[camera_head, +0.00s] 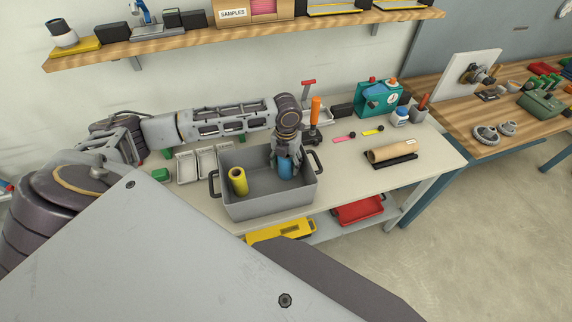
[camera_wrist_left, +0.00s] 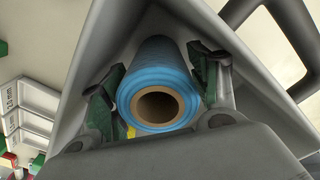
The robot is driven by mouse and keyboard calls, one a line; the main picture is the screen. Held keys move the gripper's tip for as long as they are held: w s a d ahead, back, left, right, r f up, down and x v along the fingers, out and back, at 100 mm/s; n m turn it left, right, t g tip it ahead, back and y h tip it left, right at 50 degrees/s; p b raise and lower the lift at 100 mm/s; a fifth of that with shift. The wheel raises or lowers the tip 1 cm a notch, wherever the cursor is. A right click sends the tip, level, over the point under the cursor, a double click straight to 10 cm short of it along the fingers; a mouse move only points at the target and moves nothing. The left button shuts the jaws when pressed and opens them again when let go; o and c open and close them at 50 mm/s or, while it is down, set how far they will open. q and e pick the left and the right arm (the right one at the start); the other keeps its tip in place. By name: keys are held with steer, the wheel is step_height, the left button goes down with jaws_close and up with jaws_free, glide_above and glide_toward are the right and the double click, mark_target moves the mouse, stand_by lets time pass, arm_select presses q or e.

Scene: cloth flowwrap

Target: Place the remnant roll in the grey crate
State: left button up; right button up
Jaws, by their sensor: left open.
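The grey crate (camera_head: 268,203) stands on the workbench. A blue roll (camera_head: 286,170) is inside it at the right, and a yellow roll (camera_head: 238,181) leans in its left part. My left gripper (camera_head: 286,155) reaches down into the crate over the blue roll. In the left wrist view the blue roll (camera_wrist_left: 158,60) lies between the two open fingers, its hollow cardboard end facing the camera, with a narrow gap at the sides. The blue roll's lower end is hidden in the head view. Which roll is the remnant cannot be told by a label. My right gripper is not in view.
Small white trays (camera_head: 188,168) stand left of the crate. An orange-handled tool (camera_head: 315,112) stands behind it. A teal machine (camera_head: 375,98) is at the back.

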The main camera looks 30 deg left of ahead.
arm_select(q)
step_height(320, 180, up, 11)
steer(key=shift+f, duration=0.1)
stand_by(0.5)
